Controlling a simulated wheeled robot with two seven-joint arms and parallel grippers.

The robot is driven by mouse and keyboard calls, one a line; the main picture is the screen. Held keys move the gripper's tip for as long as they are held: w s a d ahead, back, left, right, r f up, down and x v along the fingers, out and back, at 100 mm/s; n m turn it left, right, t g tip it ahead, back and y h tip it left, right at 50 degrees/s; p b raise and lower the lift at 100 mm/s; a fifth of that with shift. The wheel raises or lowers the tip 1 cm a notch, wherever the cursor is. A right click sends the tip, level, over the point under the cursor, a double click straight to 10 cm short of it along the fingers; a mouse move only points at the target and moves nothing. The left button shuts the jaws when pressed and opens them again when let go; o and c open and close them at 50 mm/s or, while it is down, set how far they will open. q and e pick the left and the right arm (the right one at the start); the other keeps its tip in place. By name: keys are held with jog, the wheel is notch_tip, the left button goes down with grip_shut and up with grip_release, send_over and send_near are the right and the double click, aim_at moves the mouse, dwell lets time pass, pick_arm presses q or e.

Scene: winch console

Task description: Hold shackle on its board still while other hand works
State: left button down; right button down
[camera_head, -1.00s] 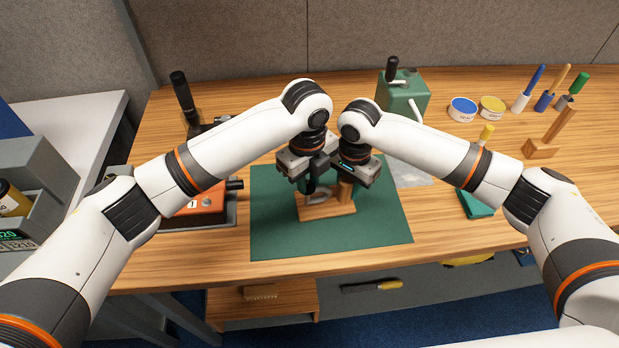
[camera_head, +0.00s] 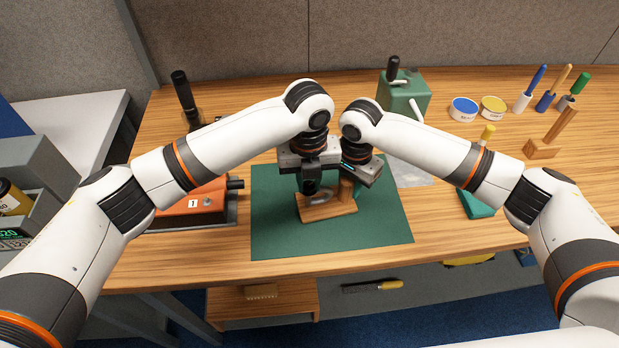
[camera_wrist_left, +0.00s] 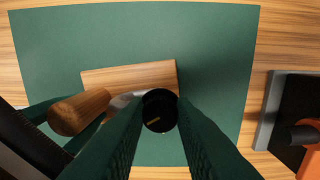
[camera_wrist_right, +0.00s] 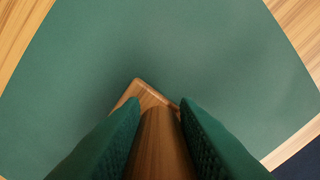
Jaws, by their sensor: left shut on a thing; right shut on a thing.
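The wooden board (camera_head: 330,212) lies on the green mat (camera_head: 275,235) and also shows in the left wrist view (camera_wrist_left: 110,76). The grey metal shackle (camera_head: 321,200) is on the board, partly hidden in the left wrist view (camera_wrist_left: 122,100). My right gripper (camera_head: 348,180) is shut on the board's upright wooden post, which fills its jaws in the right wrist view (camera_wrist_right: 160,140). My left gripper (camera_head: 311,182) is shut on a dark round-topped piece (camera_wrist_left: 160,110) beside the shackle. Whether this piece touches the shackle is hidden.
An orange unit (camera_head: 205,200) marked 1 stands left of the mat. A green box with a black handle (camera_head: 403,97) stands behind, with blue (camera_head: 463,108) and yellow tins and upright tools to the right. Bare mat surrounds the board. The two grippers are very close together.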

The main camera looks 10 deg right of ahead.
pick_arm(q)
jog(key=shift+d+r, duration=0.2)
jog(key=shift+d, duration=0.15)
jog(key=m, duration=0.6)
jog(key=shift+a, duration=0.1)
jog(key=c, duration=1.4)
grip_release()
jog(key=shift+o, duration=0.2)
jog(key=shift+a+f, duration=0.1)
jog(key=shift+a, duration=0.05)
